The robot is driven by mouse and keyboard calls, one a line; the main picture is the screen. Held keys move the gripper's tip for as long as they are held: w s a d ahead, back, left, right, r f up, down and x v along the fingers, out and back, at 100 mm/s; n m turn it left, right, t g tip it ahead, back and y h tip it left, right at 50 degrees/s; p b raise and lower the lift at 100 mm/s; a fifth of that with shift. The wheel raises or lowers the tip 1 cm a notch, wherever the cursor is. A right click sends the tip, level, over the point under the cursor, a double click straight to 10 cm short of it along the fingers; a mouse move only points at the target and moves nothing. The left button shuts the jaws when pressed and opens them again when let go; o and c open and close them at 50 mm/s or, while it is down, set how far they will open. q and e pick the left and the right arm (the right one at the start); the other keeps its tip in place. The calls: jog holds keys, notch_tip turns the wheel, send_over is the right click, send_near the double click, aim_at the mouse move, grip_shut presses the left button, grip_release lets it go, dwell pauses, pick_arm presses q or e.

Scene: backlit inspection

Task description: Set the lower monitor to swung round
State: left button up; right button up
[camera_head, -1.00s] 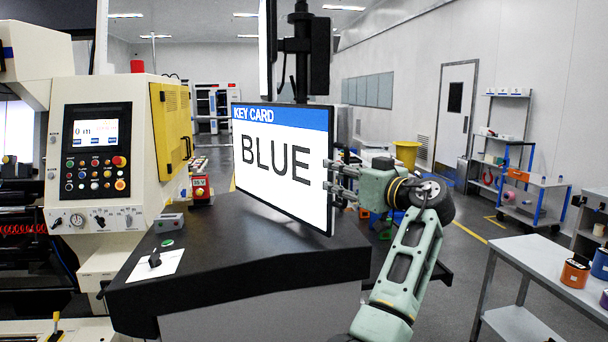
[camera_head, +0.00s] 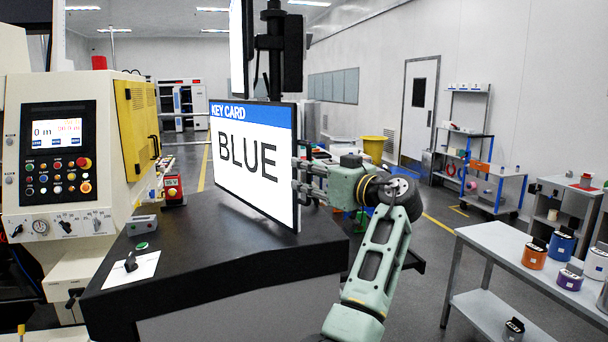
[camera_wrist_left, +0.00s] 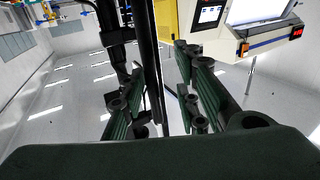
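The lower monitor (camera_head: 247,165) hangs on a dark pole (camera_head: 275,70) over a black console. Its lit screen reads "KEY CARD BLUE" and faces front-left, seen at a slant. My left gripper (camera_head: 300,176) is at its right edge, with fingertips overlapping that edge. In the left wrist view, the fingers of my left gripper (camera_wrist_left: 158,100) stand apart, with the monitor (camera_wrist_left: 152,60) seen edge-on as a dark strip between them. I cannot tell whether a finger touches it. My right gripper is not in view.
An upper monitor (camera_head: 237,50) is above, nearly edge-on. The black console (camera_head: 215,235) bears a knob (camera_head: 131,262) and a green button. A beige machine (camera_head: 60,180) stands left. A grey table (camera_head: 500,245) with several labelled spools is right. Floor shows between console and table.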

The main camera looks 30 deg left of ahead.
pick_arm(q)
jog(key=d, duration=0.7)
jog(key=shift+s+d+b, duration=0.2)
jog(key=shift+s+b, duration=0.2)
jog(key=shift+s, duration=0.05)
dwell(0.4)
